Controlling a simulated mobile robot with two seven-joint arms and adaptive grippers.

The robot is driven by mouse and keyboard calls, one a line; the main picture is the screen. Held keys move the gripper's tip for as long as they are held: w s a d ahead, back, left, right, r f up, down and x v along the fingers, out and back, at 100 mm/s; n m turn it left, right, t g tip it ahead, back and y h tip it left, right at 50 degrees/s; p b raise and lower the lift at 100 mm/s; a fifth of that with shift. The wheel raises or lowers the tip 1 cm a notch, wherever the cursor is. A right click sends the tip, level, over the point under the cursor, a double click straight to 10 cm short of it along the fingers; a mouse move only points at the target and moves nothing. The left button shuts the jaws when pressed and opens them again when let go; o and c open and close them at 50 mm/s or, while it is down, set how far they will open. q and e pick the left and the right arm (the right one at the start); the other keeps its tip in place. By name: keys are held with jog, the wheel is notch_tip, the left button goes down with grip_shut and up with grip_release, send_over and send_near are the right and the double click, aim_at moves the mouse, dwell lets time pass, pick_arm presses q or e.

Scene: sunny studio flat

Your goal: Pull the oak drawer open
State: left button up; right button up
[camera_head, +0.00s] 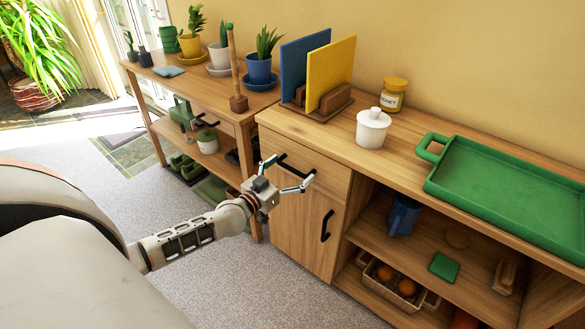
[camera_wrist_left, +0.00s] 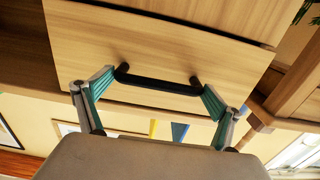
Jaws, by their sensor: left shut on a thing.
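The oak drawer (camera_head: 325,181) is at the top left of the wooden cabinet, above a door. Its front looks about flush under the top; I cannot tell any small gap. Its black bar handle (camera_head: 293,168) runs level across the front. My left gripper (camera_head: 291,170) is at this handle, its fingers spread toward the two ends. In the left wrist view the handle (camera_wrist_left: 158,83) lies between the fingertips (camera_wrist_left: 158,79), in front of the drawer front (camera_wrist_left: 150,50). My left gripper is shut on the handle. My right gripper is out of view.
Below the drawer is a cabinet door with a black handle (camera_head: 326,226). The cabinet top carries a green tray (camera_head: 510,190), a white lidded pot (camera_head: 372,129), a yellow jar (camera_head: 393,95) and upright boards (camera_head: 331,68). A plant table (camera_head: 205,92) adjoins on the left. Floor (camera_head: 230,275) in front is clear.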

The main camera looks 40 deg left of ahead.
pick_arm(q)
jog(key=s+a+p, duration=0.1)
jog(key=s+p, duration=0.8)
jog(key=s, duration=1.4)
jog(key=shift+s+a, duration=0.25)
jog(key=shift+a, duration=0.1)
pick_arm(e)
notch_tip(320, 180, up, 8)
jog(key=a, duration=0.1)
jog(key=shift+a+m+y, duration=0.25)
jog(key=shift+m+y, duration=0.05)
pick_arm(q)
jog(key=shift+f, duration=0.1)
jog(key=o, duration=1.2)
jog(key=shift+o, duration=0.5)
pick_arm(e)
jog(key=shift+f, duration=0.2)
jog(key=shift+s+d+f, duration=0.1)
pick_arm(q)
jog(key=shift+s, duration=0.1)
